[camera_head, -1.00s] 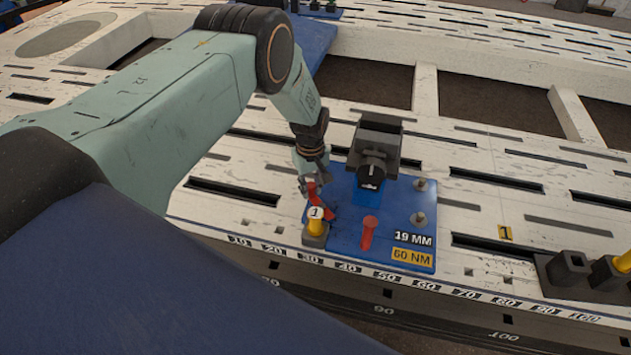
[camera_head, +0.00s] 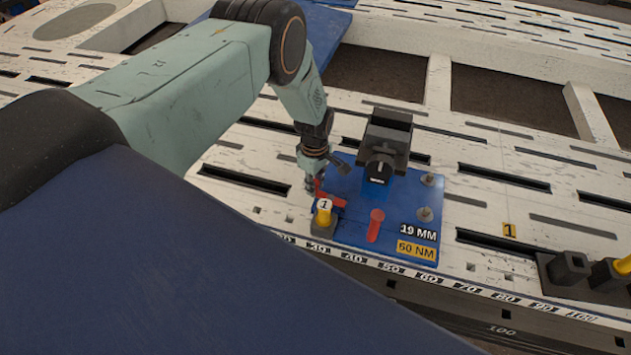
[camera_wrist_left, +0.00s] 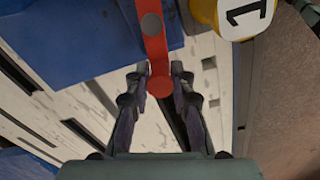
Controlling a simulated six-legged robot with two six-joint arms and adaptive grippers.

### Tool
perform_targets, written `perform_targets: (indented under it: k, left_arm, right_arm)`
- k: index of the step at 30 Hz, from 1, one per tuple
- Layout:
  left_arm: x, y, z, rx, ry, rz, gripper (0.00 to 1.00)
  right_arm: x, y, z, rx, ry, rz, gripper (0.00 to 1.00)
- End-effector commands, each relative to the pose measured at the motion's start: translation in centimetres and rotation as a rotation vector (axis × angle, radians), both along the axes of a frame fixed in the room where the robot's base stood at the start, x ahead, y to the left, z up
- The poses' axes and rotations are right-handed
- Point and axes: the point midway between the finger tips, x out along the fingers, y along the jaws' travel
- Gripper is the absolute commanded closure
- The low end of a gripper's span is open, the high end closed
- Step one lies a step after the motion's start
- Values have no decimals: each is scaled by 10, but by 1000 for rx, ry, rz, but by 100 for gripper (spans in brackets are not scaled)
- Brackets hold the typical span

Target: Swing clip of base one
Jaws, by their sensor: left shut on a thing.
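The blue base plate (camera_head: 345,233), with labels 19 MM and 60 NM, sits at the front edge of the white bench. A red clip (camera_head: 333,200) lies at its left side, by the yellow-topped peg (camera_head: 324,217) marked 1. My left gripper (camera_head: 315,183) is at the clip's outer left end, beyond the plate's left edge. In the left wrist view the red clip (camera_wrist_left: 154,40) runs down to a round end between the fingers of my left gripper (camera_wrist_left: 160,88), which are shut on it. A second red clip (camera_head: 375,226) stands at the plate's front. My right gripper is out of view.
A dark socket holder (camera_head: 570,268) is at far right. Slotted white bench surface lies around.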

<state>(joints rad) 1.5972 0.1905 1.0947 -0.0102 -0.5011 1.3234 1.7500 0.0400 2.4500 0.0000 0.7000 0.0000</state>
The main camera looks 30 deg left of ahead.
Motion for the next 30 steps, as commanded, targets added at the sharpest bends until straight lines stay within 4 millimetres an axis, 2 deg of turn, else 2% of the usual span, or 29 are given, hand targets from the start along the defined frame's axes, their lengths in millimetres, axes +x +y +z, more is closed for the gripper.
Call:
perform_targets:
  k: [11,12,19,30]
  left_arm:
    - [0,1,0,1,-1,5,100]
    - [0,1,0,1,-1,5,74]
    - [0,1,0,0,0,3,54]
    - [0,0,4,0,0,3,53]
  right_arm:
    - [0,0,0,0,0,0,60]
    - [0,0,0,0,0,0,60]
    - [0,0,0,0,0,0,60]
    - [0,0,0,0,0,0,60]
